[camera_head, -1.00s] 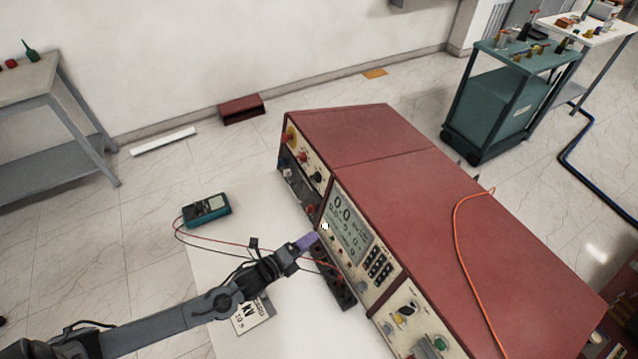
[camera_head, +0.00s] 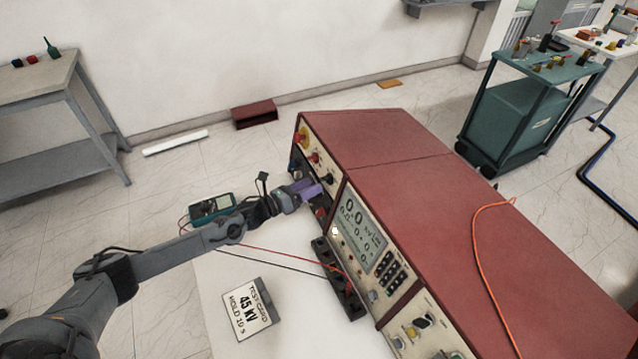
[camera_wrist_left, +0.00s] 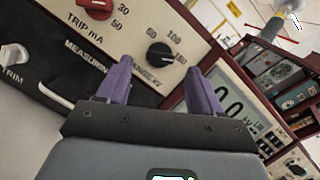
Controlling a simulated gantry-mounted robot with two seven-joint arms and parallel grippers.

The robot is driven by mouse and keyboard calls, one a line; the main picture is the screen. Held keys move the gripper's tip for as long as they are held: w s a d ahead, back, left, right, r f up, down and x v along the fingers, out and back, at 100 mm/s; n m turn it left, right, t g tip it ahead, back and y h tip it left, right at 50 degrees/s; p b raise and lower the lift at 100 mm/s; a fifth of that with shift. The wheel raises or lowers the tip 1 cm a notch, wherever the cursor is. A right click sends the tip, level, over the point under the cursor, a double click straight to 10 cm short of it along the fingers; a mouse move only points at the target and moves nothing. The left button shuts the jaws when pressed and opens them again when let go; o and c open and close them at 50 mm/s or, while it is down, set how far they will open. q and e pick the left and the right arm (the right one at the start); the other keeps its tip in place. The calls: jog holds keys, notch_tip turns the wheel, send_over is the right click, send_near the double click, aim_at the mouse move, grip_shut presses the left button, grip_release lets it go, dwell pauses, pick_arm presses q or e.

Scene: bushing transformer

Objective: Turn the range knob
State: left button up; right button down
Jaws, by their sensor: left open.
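The range knob (camera_wrist_left: 160,55) is a black round knob on a cream panel, with 50, 100 and 150 printed around it. In the left wrist view it appears between and just beyond the fingertips of my left gripper (camera_wrist_left: 159,70). The two purple fingers are apart with nothing between them; I cannot tell whether they touch the knob. In the head view my left gripper (camera_head: 311,189) is at the upper left front of the red test console (camera_head: 400,165), by the knob panel. My right gripper is not in view.
A red TRIP mA knob (camera_wrist_left: 97,3) sits beside the range knob. A display (camera_head: 363,228) and keypad are further along the console. A teal meter (camera_head: 211,207) with leads, a 45 kV card (camera_head: 249,308) and a black strip (camera_head: 335,270) lie on the white table.

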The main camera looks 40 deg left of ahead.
aim_at(323, 180)
pick_arm(q)
jog(key=shift+x, duration=2)
jog(key=shift+c, duration=0.5)
jog(key=c, duration=1)
